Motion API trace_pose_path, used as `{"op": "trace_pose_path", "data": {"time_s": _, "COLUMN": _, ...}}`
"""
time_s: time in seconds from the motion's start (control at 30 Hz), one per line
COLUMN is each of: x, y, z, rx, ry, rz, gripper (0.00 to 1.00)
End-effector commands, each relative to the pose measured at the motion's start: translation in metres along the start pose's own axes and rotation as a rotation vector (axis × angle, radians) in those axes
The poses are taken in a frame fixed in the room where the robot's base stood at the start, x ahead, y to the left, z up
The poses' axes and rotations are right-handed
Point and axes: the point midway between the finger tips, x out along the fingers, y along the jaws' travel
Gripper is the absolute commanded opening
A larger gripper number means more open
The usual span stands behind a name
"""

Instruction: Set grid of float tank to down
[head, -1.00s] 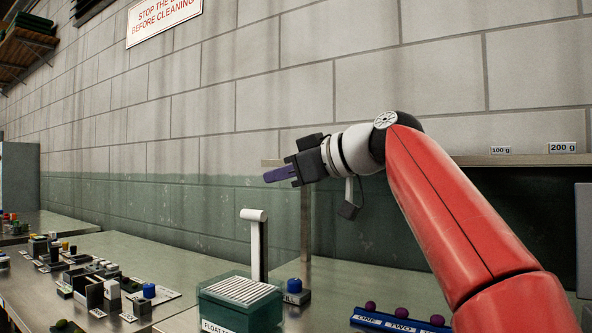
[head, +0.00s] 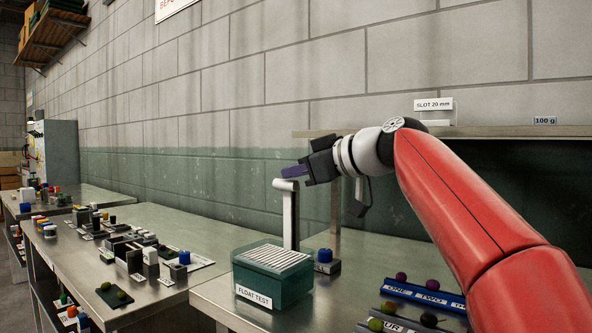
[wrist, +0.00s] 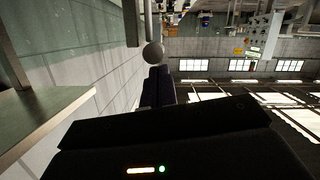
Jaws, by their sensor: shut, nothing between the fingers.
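The float tank (head: 273,288) is a teal box labelled FLOAT TEST at the front edge of the near bench. Its white slatted grid (head: 272,257) shows at the level of the tank's rim. A pale upright post (head: 291,222) with a rounded white handle (head: 286,185) on top stands at the tank's back. My gripper (head: 287,172) is shut and empty, just above the handle in the head view. In the wrist view, the handle's round end (wrist: 153,53) shows just beyond my fingertips (wrist: 158,70). I cannot tell whether they touch.
A blue button block (head: 325,261) stands right of the tank. A crowded bench (head: 70,262) is at left. A wall shelf (head: 470,131) runs behind my arm. The bench behind the racks is clear.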

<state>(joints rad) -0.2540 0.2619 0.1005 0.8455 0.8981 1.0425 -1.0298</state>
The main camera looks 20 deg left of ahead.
Motion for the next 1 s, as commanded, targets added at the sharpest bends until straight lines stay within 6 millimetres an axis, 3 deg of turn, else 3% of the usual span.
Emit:
{"op": "trace_pose_path", "data": {"time_s": 0.17, "x": 0.003, "y": -0.002, "z": 0.012, "rx": 0.001, "ry": 0.000, "rz": 0.000, "gripper": 0.00}}
{"op": "trace_pose_path", "data": {"time_s": 0.5, "x": 0.016, "y": -0.012, "z": 0.063, "rx": 0.001, "ry": -0.001, "rz": 0.001, "gripper": 0.00}}
{"op": "trace_pose_path", "data": {"time_s": 1.0, "x": 0.017, "y": -0.013, "z": 0.066, "rx": 0.003, "ry": -0.007, "rz": -0.003, "gripper": 0.00}}
